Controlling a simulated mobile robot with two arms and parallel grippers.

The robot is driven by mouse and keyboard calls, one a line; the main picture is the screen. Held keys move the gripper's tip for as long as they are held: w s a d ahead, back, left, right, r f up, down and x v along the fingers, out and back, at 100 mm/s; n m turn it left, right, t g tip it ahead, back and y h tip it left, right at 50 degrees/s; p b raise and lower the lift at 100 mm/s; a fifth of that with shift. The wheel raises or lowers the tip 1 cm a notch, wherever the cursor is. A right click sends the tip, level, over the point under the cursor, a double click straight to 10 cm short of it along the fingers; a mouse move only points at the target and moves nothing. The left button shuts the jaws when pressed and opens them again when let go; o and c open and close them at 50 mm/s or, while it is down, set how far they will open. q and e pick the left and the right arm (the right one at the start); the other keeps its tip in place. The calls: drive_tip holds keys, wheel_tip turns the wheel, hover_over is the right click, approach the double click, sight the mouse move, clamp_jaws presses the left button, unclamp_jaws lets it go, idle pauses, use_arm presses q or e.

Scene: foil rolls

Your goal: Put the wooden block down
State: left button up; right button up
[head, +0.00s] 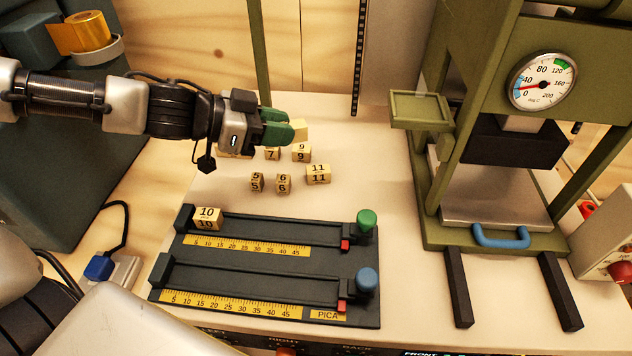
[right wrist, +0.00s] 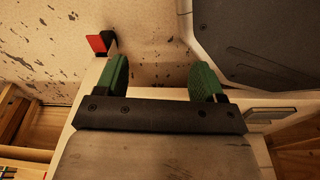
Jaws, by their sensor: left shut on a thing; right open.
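The gripper is at the back of the bench, just behind or above the blocks marked 7 (head: 272,153) and 9 (head: 301,153). I cannot tell whether the held block touches the bench or block 9. Any number on it is hidden. My right gripper (right wrist: 160,75) shows in the right wrist view, open and empty, its green fingers wide apart.
Blocks marked 5 (head: 256,182), 6 (head: 283,184) and 11 (head: 318,174) stand in front. Block 10 (head: 207,218) sits at the left end of the dark two-rail fixture (head: 265,262). A green press (head: 440,190) with a gauge stands right. Bare bench (head: 365,185) lies between.

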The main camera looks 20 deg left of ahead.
use_arm(q)
drive_tip(key=shift+d+f, duration=0.1)
drive_tip(key=shift+f, duration=0.35)
drive_tip(key=p, duration=0.2)
hover_over(230, 180)
wheel_tip(230, 180, down, 7)
drive_tip(key=shift+w+r, duration=0.1)
drive_tip(key=shift+r, duration=0.05)
use_arm(e)
drive_tip(key=s+d+f, duration=0.2)
drive_tip(key=s+f, duration=0.1)
drive_tip(key=s, duration=0.3)
use_arm(q)
drive_tip(key=shift+f, duration=0.5)
wheel_tip(230, 180, down, 3)
drive_tip(key=shift+f+b, duration=0.1)
drive_tip(key=shift+b, duration=0.7)
use_arm(e)
drive_tip(key=w, duration=0.1)
drive_tip(key=w+a+r, duration=0.1)
drive_tip(key=w, duration=0.1)
drive_tip(key=w+r, duration=0.1)
drive_tip(key=w, duration=0.1)
drive_tip(key=shift+w+a, duration=0.1)
drive_tip(key=shift+a, duration=0.15)
drive_tip(key=shift+w, duration=0.1)
